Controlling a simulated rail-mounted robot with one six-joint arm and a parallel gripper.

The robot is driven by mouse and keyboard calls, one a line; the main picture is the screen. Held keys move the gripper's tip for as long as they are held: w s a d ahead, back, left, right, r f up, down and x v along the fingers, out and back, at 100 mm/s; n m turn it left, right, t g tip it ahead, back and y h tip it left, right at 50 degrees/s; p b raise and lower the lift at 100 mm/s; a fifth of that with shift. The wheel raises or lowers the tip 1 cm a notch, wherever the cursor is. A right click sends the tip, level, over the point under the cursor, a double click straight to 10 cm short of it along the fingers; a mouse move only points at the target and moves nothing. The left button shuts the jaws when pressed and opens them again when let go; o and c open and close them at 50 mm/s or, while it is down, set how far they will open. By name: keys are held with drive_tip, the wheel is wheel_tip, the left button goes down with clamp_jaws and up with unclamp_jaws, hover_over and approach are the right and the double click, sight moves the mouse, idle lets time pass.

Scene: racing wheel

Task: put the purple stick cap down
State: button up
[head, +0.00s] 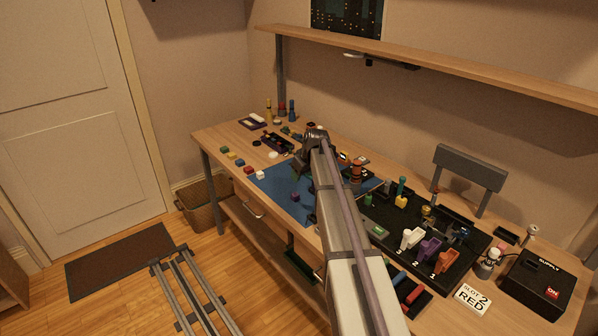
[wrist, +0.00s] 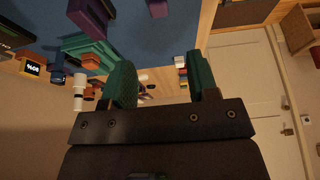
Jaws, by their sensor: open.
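A small purple block-like piece (head: 295,196), which looks like the stick cap, sits on the blue mat (head: 268,183) near its front edge. A purple piece (wrist: 158,8), probably the same one, shows at the top edge of the wrist view, cut off by the frame. My gripper (head: 298,174) is above the mat, and my arm hides part of the mat. In the wrist view my gripper (wrist: 160,72) has its green-padded fingers apart, with nothing held between them. Another purple piece (wrist: 90,18) shows at upper left there; I cannot tell what it is.
Several coloured blocks (head: 233,162) lie along the bench's left front. A black board (head: 398,236) with white, purple and orange handles is at right, beside a black supply box (head: 540,283). A shelf (head: 430,64) runs above the bench. A wicker basket (head: 205,202) stands below left.

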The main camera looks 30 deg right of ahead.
drive_tip(key=s+a+m+g, duration=0.1)
drive_tip(key=s+a, duration=0.7)
drive_tip(key=s, duration=0.3)
drive_tip(key=s+a+f+g, duration=0.1)
drive_tip(key=s+a, duration=0.7)
drive_tip(key=s, duration=0.4)
drive_tip(key=s+a+m+g+h, duration=0.1)
drive_tip(key=s+a+g, duration=0.1)
drive_tip(key=s+a, duration=0.7)
drive_tip(key=shift+s+f+m, duration=0.25)
drive_tip(key=shift+s+m, duration=0.05)
drive_tip(key=shift+s, duration=0.85)
